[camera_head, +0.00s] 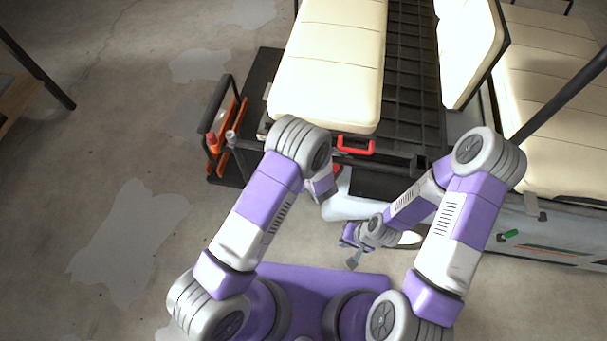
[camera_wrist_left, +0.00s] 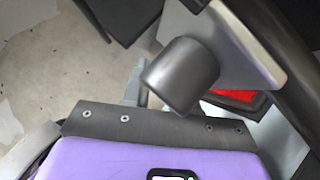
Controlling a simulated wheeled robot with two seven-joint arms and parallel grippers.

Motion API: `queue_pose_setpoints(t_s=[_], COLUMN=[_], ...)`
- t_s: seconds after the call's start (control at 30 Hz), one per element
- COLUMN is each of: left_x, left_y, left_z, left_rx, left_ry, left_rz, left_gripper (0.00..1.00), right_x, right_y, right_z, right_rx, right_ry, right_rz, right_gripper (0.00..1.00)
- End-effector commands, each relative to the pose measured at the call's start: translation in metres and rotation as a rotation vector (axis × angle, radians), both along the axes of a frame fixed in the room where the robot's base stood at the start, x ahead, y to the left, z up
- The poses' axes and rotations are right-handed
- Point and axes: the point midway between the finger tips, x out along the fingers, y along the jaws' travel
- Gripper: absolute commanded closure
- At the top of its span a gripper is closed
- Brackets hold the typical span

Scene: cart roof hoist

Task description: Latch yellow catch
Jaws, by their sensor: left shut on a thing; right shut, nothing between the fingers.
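I cannot make out a yellow catch in either view. My right gripper (camera_head: 355,260) hangs low in the middle of the head view, shut and empty, apart from the cart. My left gripper reaches to the cart's near end below the cream seat (camera_head: 328,70). Its fingertips are hidden there by the arm and cart parts. A red handle (camera_head: 356,146) is close to my left wrist. In the left wrist view a dark grey round knob-like part (camera_wrist_left: 182,76) is just beyond the gripper's purple housing. A red part (camera_wrist_left: 238,95) shows behind it. What the left fingers grip cannot be told.
A black-and-orange frame (camera_head: 226,130) stands at the cart's left corner. A cream backrest (camera_head: 468,45) and another cream seat (camera_head: 550,110) are at the right. A dark bar (camera_head: 560,95) slants across there. Concrete floor (camera_head: 100,130) is open at the left.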

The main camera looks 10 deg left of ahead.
Motion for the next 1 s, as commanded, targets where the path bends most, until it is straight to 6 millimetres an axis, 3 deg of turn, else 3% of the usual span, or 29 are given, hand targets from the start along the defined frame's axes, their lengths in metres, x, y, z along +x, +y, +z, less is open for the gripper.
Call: queue_pose_setpoints(t_s=[0.03,0.17,0.47,0.8,1.0], left_x=[-0.001,0.0,-0.001,-0.03,-0.041], left_y=[-0.002,-0.001,-0.002,-0.017,-0.023], left_z=[0.0,0.0,0.002,0.043,0.057], left_rx=[-0.003,-0.002,-0.001,-0.003,-0.001], left_ry=[0.001,0.001,0.001,0.001,0.0], left_rz=[-0.002,-0.002,-0.001,-0.004,-0.002], left_gripper=[0.68,0.52,0.52,0.52,0.52], right_x=[0.0,0.0,0.0,0.0,0.0], right_y=[0.0,0.0,0.0,0.0,0.0], right_z=[0.0,0.0,0.001,0.018,0.022], right_rx=[0.0,0.0,0.0,0.0,0.0], right_ry=[0.0,0.0,0.0,0.0,0.0], right_rz=[0.0,0.0,0.0,0.0,0.0], right_gripper=[1.0,1.0,1.0,1.0,1.0])
